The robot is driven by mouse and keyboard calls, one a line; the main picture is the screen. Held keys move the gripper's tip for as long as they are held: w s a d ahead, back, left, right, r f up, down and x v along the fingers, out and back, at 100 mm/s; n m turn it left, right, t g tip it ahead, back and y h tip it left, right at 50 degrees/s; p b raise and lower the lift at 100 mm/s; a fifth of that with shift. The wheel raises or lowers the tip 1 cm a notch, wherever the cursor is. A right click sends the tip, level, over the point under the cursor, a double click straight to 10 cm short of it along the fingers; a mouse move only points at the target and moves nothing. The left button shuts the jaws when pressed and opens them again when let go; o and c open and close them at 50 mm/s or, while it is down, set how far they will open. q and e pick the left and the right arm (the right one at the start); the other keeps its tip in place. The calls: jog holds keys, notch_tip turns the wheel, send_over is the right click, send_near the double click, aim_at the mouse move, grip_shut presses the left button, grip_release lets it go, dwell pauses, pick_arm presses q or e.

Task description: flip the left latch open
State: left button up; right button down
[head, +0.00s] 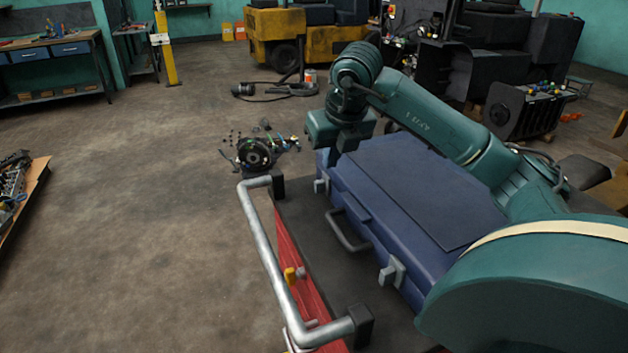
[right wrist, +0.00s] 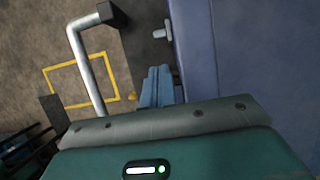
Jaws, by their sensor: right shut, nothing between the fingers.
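The blue case (head: 425,190) lies on a dark deck, its lid down. The left latch (head: 320,185) is a small grey piece at the far end of its front edge, partly beside my gripper in the head view. A grey latch, apparently this one, also shows in the right wrist view (right wrist: 163,32). My right gripper (head: 335,145) is over that far end, its fingertips hidden there. In the right wrist view its fingers (right wrist: 157,88) are shut and empty, appearing just below the latch with a small gap in the picture. My left gripper is not in view.
The second latch (head: 392,272) and carry handle (head: 347,232) are on the case's front. A grey metal rail (head: 265,250) with black mounts runs along the deck's edge. Loose parts (head: 257,152) lie on the floor behind. Open floor is at left.

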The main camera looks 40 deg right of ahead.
aim_at(318, 182)
jog(key=shift+s, duration=0.15)
jog(key=x, duration=1)
jog(key=shift+w+d, duration=0.2)
jog(key=shift+w, duration=0.5)
jog(key=shift+w+d, duration=0.2)
jog(key=shift+w, duration=0.45)
jog(key=shift+r, duration=0.15)
